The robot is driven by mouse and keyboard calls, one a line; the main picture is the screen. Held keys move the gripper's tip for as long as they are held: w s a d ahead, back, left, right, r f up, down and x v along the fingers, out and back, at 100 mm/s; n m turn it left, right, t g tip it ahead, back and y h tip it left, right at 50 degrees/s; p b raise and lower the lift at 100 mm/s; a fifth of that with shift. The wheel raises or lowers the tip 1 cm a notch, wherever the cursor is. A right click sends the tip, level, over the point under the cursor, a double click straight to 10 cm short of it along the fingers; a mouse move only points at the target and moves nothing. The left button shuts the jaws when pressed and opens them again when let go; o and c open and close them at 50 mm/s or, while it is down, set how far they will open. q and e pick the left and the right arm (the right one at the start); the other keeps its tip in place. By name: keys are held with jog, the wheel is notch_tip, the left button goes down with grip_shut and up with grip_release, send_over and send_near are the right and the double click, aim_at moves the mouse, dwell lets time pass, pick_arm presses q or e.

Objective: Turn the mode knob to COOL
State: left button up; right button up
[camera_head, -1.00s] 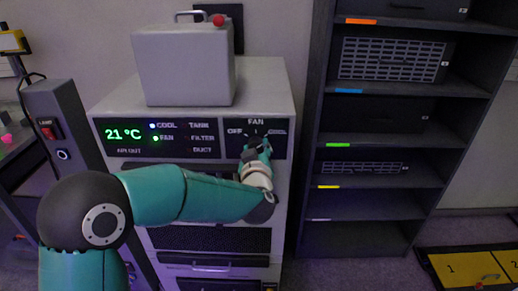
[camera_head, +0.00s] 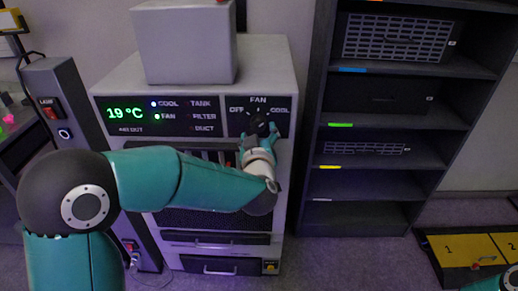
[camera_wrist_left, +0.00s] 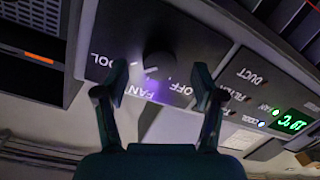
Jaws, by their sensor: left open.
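The mode knob (camera_head: 258,121) is a dark round dial on the FAN panel of the grey cabinet, with OFF at left, FAN on top and COOL at right. The display (camera_head: 126,114) reads 19 °C, with lights by COOL and FAN lit. My right gripper is not visible.
A grey box (camera_head: 185,45) stands on the cabinet top. A post with a red switch (camera_head: 50,112) stands at left. A dark shelf rack (camera_head: 365,185) is at right, and yellow numbered plates (camera_head: 462,250) lie on the floor.

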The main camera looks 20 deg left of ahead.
pick_arm(q)
jog(key=f+v, duration=0.1)
jog(key=v, duration=0.7)
jog(key=shift+s+r, duration=0.3)
jog(key=shift+r, duration=0.15)
jog(key=shift+d, duration=0.1)
jog(key=s+a+f+m+g+h, duration=0.1)
jog(key=a+f+g, duration=0.25)
jog(key=f, duration=1.05)
jog(key=s+a+f+m+g, duration=0.1)
jog(key=s+a+f+g, duration=0.3)
jog(key=f, duration=1)
jog(key=s+d+f+m+g+h, duration=0.25)
jog(key=s+f, duration=0.25)
jog(key=f, duration=0.5)
jog(key=s+d+f+m+g+h, duration=0.1)
jog(key=s+d+f+g+h, duration=0.1)
jog(key=s+d, duration=0.2)
jog(key=s+d+f+g+h, duration=0.3)
jog(key=s+d, duration=0.1)
jog(key=s, duration=0.6)
jog(key=shift+s+d+m, duration=0.2)
jog(key=shift+d+m, duration=0.15)
jog(key=shift+d, duration=0.05)
